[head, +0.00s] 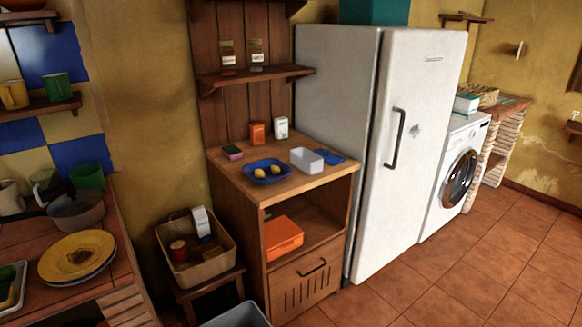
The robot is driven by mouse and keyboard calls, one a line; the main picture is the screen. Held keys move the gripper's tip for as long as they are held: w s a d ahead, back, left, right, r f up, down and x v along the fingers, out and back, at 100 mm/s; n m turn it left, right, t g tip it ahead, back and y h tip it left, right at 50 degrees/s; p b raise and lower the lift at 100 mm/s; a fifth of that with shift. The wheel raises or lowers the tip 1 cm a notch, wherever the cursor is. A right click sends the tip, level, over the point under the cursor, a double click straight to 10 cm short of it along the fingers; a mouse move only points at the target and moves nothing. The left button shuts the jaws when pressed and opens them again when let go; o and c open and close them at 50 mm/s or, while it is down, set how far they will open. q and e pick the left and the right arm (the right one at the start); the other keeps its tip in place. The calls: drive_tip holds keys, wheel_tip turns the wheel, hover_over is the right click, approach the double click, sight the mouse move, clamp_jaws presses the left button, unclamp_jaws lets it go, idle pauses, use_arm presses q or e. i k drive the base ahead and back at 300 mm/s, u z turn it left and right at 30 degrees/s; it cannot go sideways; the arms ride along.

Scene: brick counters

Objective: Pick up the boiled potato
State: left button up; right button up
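Two small yellowish, rounded items that look like potatoes, a left one (259,173) and a right one (275,169), sit on a blue plate (266,180). I cannot tell from here which is boiled. The plate is on top of a wooden cabinet (315,185) left of the fridge. Neither of my grippers is in view.
A white container (306,160), a blue cloth-like item (330,157), an orange box (257,133) and a white box (281,127) share the cabinet top. The white fridge (345,90) stands right. A crate (197,262) is left. Tiled floor (480,270) is clear at right.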

sight(275, 170)
drive_tip(key=z, duration=1.2)
drive_tip(key=i, duration=0.85)
drive_tip(key=u, duration=2.6)
